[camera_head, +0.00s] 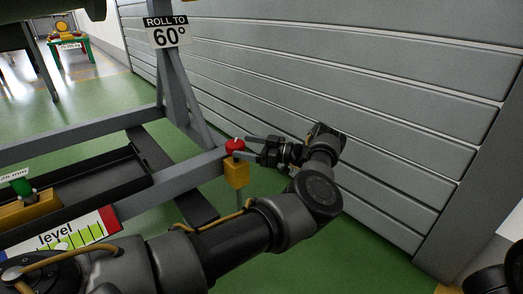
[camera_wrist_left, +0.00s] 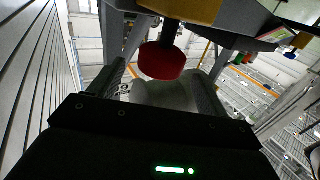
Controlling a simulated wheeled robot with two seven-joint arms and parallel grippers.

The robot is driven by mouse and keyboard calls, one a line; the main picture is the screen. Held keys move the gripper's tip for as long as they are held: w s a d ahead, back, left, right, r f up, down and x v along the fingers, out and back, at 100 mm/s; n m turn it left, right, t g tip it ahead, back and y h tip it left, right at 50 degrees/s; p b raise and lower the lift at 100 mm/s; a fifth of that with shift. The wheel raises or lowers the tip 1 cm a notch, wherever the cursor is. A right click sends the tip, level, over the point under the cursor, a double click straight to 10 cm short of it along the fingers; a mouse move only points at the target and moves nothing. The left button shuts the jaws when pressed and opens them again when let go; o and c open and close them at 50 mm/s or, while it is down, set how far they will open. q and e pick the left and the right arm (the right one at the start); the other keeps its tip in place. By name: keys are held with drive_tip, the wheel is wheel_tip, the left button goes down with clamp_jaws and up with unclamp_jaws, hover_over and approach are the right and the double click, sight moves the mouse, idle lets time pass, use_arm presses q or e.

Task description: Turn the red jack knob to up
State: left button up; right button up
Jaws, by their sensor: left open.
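The red jack knob (camera_head: 235,146) sits on top of a yellow block (camera_head: 236,173) at the corner of the grey stand. My left gripper (camera_head: 249,148) is right beside the knob, coming from the right, with its fingers open toward it. In the left wrist view the red knob (camera_wrist_left: 162,62) shows near the fingertips, between the two spread fingers. The yellow block (camera_wrist_left: 190,10) appears above it there. I cannot tell whether a finger touches the knob.
The grey stand frame (camera_head: 175,183) carries a "ROLL TO 60°" sign (camera_head: 167,32). A level gauge (camera_head: 62,236) and a green knob (camera_head: 21,186) are at the left. A grey slatted wall (camera_head: 400,100) stands close behind my left arm. Green floor lies below.

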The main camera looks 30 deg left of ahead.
use_arm(q)
drive_tip(key=shift+v, duration=2.4)
